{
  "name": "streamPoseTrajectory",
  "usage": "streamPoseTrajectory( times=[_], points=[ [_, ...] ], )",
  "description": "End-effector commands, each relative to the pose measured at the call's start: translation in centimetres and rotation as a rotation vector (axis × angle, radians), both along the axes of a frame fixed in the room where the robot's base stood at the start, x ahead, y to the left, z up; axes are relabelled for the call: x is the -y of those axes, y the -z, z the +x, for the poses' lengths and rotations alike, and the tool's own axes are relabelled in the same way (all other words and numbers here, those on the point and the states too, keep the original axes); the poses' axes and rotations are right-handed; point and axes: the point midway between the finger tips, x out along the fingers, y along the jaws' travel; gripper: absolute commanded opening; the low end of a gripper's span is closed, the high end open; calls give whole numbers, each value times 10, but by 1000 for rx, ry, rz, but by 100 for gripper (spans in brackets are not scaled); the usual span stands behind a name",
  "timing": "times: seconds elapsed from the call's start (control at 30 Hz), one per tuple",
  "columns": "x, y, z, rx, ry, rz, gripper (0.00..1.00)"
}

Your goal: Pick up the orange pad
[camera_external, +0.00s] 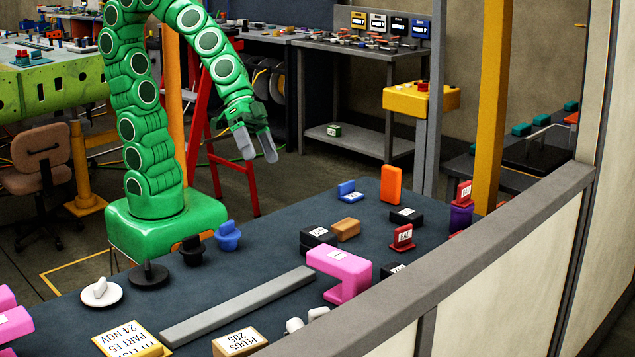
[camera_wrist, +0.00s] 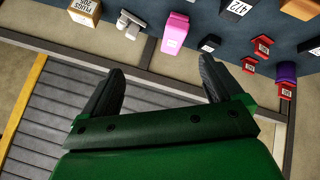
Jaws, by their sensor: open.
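The orange pad (camera_external: 391,184) stands upright on the dark table top near its far edge in the external view. I cannot make it out in the wrist view. My gripper (camera_external: 257,146) hangs in the air at the end of the green arm, to the left of the pad and higher, apart from it. Its two grey fingers are spread with nothing between them. In the wrist view my gripper (camera_wrist: 161,68) is also open and empty, with table objects beyond its fingers.
A blue part (camera_external: 348,192) lies left of the pad, and a black block (camera_external: 406,216) sits in front of it. A tan block (camera_external: 346,229), a red labelled part (camera_external: 402,238) and a pink bracket (camera_external: 339,268) stand nearer. A grey-topped wall (camera_external: 470,260) borders the table's right side.

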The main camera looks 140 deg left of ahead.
Motion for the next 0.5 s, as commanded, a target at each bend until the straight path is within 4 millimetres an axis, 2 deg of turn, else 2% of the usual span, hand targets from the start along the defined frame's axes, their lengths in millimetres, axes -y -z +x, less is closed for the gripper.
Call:
streamPoseTrajectory(
  times=[0.1, 0.2, 0.33, 0.5],
  points=[
    [-45, -8, 35, 95, -142, 16, 94],
    [-85, -9, 59, 155, -259, 40, 94],
    [-130, -3, 81, 203, -388, 73, 94],
    [-182, 14, 99, 230, -533, 122, 94]
  ],
)
